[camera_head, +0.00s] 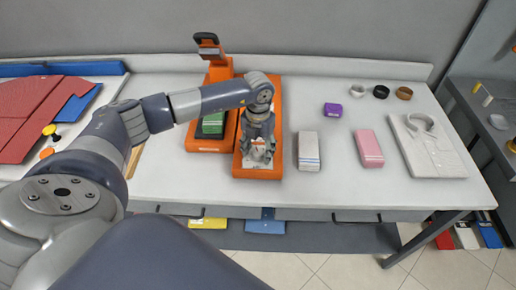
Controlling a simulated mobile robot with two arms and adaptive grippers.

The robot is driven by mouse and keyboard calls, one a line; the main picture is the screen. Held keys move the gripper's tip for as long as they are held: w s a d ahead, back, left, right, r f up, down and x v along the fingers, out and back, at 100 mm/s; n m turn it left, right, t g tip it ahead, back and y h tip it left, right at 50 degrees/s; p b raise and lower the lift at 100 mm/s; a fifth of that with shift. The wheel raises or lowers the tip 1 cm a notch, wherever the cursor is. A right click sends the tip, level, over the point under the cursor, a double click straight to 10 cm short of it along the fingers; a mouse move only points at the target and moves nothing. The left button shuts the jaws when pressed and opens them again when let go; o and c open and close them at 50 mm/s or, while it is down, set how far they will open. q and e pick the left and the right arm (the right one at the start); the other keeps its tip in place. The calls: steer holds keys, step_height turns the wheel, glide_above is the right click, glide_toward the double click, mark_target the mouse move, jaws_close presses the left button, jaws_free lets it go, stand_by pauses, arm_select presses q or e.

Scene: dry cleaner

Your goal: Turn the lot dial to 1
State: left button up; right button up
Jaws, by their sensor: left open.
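My left gripper (260,154) is open and points down over the front of an orange device (240,173) on the white table. My left arm reaches in from the left, and its wrist stands above the device. The lot dial cannot be made out; the gripper and wrist cover much of the device's top, so I cannot tell the dial's setting or whether the fingers touch it. My right gripper is not in view.
An orange stand with a dark handle (207,39) and a green block (213,125) adjoin on the left. Red cloth (44,110) lies left.

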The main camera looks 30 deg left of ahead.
arm_select(q)
steer(key=c, duration=1.1)
steer(key=shift+n, duration=0.3)
steer(key=n+b, duration=0.1)
steer(key=n, duration=0.2)
steer(key=shift+n, duration=0.3)
steer(key=n+b, duration=0.1)
steer(key=n, duration=0.3)
steer(key=shift+n, duration=0.3)
steer(key=n, duration=0.9)
